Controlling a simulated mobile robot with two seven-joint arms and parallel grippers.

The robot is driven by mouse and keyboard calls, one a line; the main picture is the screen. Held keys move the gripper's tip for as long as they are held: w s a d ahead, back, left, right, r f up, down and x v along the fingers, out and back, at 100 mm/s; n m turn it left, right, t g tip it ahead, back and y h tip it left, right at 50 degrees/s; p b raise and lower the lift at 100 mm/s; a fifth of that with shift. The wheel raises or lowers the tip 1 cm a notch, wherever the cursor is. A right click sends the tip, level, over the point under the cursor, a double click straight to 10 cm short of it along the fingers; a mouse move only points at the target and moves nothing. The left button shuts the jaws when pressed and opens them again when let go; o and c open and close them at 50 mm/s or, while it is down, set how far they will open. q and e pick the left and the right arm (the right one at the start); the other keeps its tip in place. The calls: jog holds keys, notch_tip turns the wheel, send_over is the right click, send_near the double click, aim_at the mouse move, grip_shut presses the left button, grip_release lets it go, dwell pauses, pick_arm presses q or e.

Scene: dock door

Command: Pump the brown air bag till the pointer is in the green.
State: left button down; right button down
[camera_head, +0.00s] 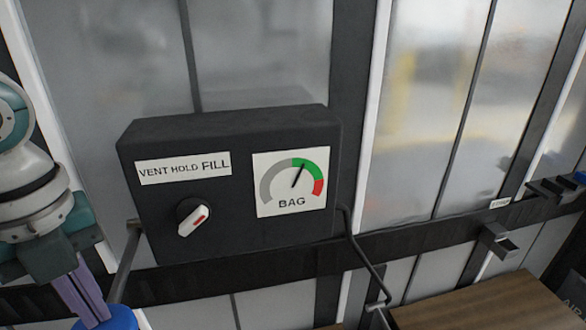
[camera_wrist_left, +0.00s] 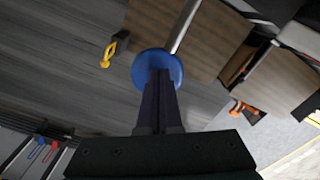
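A black box (camera_head: 235,240) on the wall carries a BAG gauge (camera_head: 270,197); its black pointer lies in the green part of the arc. My left gripper (camera_head: 91,308) is at the lower left. Its purple fingers are together, tips at a blue round knob (camera_head: 107,319), not around it. The knob also shows in the left wrist view (camera_wrist_left: 140,66), at a grey rod. I cannot pick out the brown air bag for certain. My right gripper is not in view.
A brown wood-grained top (camera_head: 480,306) is at the lower right. A bent dark pipe (camera_head: 366,262) runs down from the box's right side. Small brackets (camera_head: 497,242) stick out from the wall rail. A yellow-handled item (camera_wrist_left: 115,47) lies near the blue knob.

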pick_arm(q)
jog(key=shift+f+b, duration=0.4)
jog(key=shift+f, duration=0.3)
jog(key=shift+r+p, duration=3.1)
jog(key=shift+r, duration=0.65)
notch_tip(320, 180, up, 5)
jog(key=p, duration=0.4)
